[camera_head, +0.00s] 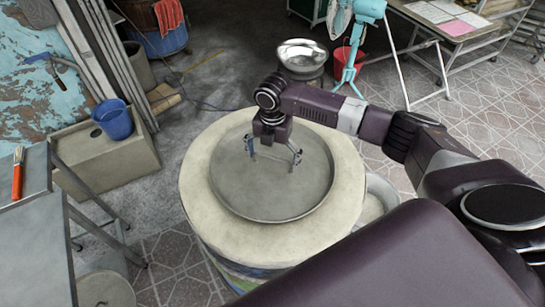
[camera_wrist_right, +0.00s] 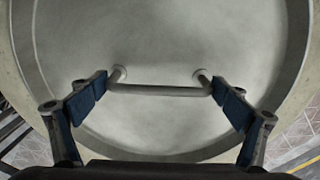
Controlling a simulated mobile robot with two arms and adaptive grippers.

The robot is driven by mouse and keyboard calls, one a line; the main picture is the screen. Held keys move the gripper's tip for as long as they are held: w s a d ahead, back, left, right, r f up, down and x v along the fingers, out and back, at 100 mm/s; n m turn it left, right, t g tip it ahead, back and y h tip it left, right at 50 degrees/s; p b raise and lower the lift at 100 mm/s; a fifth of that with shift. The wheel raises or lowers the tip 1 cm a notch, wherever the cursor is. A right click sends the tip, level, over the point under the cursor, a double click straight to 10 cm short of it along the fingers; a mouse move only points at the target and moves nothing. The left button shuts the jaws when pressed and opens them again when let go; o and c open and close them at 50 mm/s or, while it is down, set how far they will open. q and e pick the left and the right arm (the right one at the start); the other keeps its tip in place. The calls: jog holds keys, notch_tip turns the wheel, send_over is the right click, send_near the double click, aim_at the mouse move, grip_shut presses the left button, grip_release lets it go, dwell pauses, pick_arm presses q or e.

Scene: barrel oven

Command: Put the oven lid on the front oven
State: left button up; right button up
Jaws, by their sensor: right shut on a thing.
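The oven lid (camera_head: 245,198) is a round grey metal disc with a raised rim and a bar handle (camera_wrist_right: 160,90). It is over the top of the pale round barrel oven (camera_head: 200,190) in the middle of the head view, and the oven's mouth is hidden under it. I cannot tell whether the lid rests fully on the oven or is slightly above it. My right gripper (camera_head: 273,152) points down over the lid. Its blue-padded fingers, also in the right wrist view (camera_wrist_right: 160,100), are shut on the two ends of the handle. My left gripper is not in view.
A blue bucket (camera_head: 113,119) stands on a concrete block (camera_head: 98,165) at left. A table (camera_head: 33,230) with a brush (camera_head: 18,175) is at the left edge. Tiled floor is clear at right.

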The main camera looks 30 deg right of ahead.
dwell(0.3)
jog(key=o, duration=1.5)
jog(key=shift+f, duration=0.1)
notch_tip(320, 180, up, 12)
jog(key=b, duration=0.2)
jog(key=shift+b, duration=0.35)
